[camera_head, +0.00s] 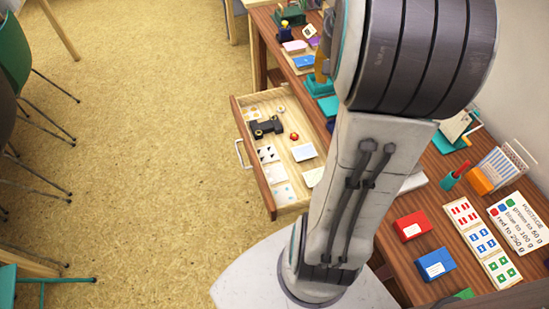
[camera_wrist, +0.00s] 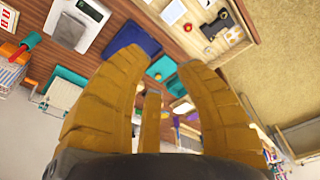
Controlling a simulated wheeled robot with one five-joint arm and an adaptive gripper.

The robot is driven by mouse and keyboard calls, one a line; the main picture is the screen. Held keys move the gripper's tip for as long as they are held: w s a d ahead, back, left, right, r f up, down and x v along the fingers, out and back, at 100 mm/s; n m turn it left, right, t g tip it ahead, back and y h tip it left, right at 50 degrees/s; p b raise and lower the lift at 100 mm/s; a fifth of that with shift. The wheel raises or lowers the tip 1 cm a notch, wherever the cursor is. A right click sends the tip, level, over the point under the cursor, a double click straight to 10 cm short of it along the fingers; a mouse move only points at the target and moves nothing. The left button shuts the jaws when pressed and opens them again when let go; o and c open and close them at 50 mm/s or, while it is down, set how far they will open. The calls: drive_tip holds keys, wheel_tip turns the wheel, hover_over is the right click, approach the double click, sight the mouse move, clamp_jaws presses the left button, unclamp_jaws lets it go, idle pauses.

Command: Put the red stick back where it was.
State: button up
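A red stick (camera_head: 461,169) pokes at a slant out of a small green holder (camera_head: 448,181) on the desk, right of my arm. In the wrist view the red stick (camera_wrist: 19,52) and the teal holder (camera_wrist: 32,40) show at the upper left, well away from my fingers. My gripper (camera_wrist: 160,65) is open, its yellow-brown fingers wide apart with nothing held between them. A teal inkpad (camera_wrist: 161,68) shows beyond the gap. In the head view my arm hides most of the gripper; only a yellow-brown part (camera_head: 321,65) shows at its left.
An orange box (camera_head: 479,181) stands beside the holder. Red (camera_head: 412,226) and blue (camera_head: 435,265) boxes, stamp sheets and a postage sign (camera_head: 520,228) lie nearer. An open drawer (camera_head: 270,190) juts out left. A white scale (camera_wrist: 76,22) and a blue pad (camera_wrist: 130,36) show in the wrist view.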

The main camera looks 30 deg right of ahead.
drive_tip(key=s+a+f+n, duration=0.1)
drive_tip(key=s+a+n, duration=0.1)
drive_tip(key=a, duration=0.5)
drive_tip(key=s+a+f+n+t+y, duration=0.1)
drive_tip(key=s+a+n, duration=0.2)
drive_tip(key=a, duration=0.4)
drive_tip(key=s+a+f+n+t, duration=0.1)
drive_tip(key=s+a+n, duration=0.1)
drive_tip(key=a, duration=0.6)
drive_tip(key=shift+s+f+n, duration=0.35)
drive_tip(key=shift+n, duration=0.55)
